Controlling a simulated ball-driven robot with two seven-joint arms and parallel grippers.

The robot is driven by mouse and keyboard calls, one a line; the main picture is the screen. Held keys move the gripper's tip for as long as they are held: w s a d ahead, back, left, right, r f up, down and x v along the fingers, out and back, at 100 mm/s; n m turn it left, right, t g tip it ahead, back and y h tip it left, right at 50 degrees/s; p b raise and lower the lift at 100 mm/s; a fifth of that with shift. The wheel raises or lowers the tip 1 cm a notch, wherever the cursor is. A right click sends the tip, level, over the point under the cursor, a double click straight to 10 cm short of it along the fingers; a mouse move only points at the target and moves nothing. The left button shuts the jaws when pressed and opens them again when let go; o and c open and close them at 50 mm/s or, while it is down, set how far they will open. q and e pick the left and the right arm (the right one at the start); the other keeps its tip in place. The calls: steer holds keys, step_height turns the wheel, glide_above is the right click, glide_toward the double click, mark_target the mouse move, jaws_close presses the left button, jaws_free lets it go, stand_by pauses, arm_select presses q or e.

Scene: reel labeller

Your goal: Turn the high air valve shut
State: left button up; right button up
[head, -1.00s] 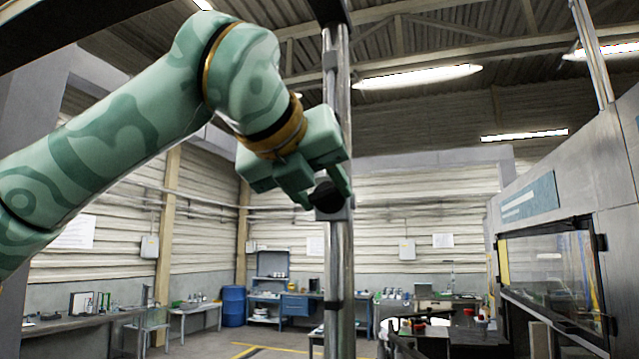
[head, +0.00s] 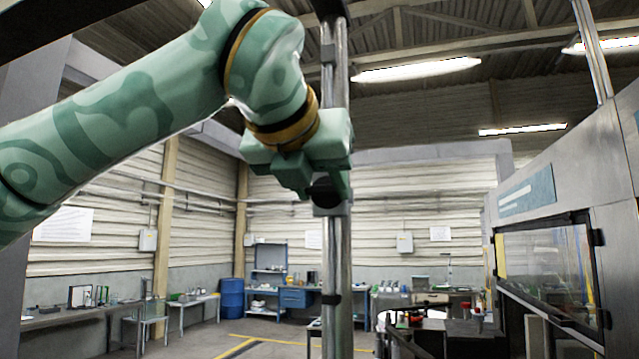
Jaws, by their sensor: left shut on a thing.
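The high air valve (head: 327,192) is a dark round part on a grey fitting, partway up a shiny vertical pipe (head: 338,262). My left gripper (head: 322,184), at the end of the green patterned arm coming from the left, is at the valve with its fingers pointing down. It is shut on the valve's dark part. The fingers hide much of the valve, and its handle's angle cannot be made out. My right gripper is not in view.
A grey machine with a glass window (head: 546,270) stands on the right. A round dark table-like unit (head: 440,325) is at the lower right. Workbenches and a blue barrel (head: 231,298) stand far back along the walls. The air around the pipe is free.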

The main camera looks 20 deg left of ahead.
arm_select(q)
steer(key=shift+f, duration=0.15)
steer(key=o, duration=1)
steer(key=shift+c, duration=0.2)
steer(key=shift+s+r, duration=0.3)
steer(key=shift+s, duration=0.2)
steer(key=b+v, duration=0.2)
steer(key=v, duration=1.3)
steer(key=shift+b, duration=0.4)
steer(key=shift+s+r, duration=0.1)
